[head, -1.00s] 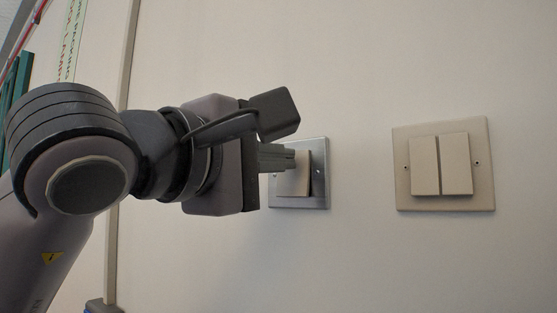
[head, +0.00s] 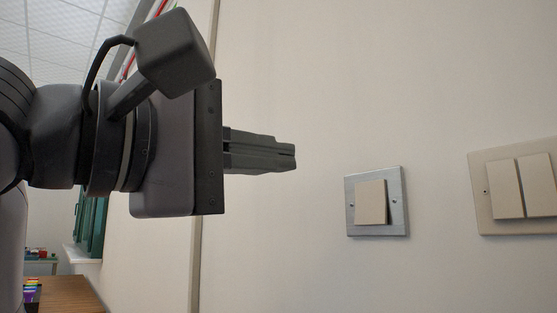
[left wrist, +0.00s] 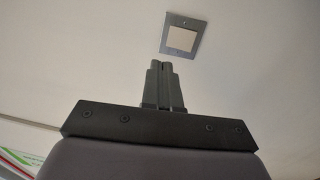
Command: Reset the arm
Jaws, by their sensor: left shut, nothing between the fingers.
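My left gripper (head: 292,156) is shut and empty, with its fingers together and pointing right. It is off to the left of the single switch (head: 371,202), a beige rocker on a metal plate, and apart from it. In the left wrist view my left gripper (left wrist: 160,66) also shows shut, and the single switch (left wrist: 182,37) is on the wall beyond its fingertips. My right gripper is in neither view.
A beige double switch (head: 515,190) is on the wall at the right edge. A vertical trunking strip (head: 196,255) runs behind my left gripper. A wooden table (head: 65,294) with small coloured things is at the lower left. The wall around the single switch is clear.

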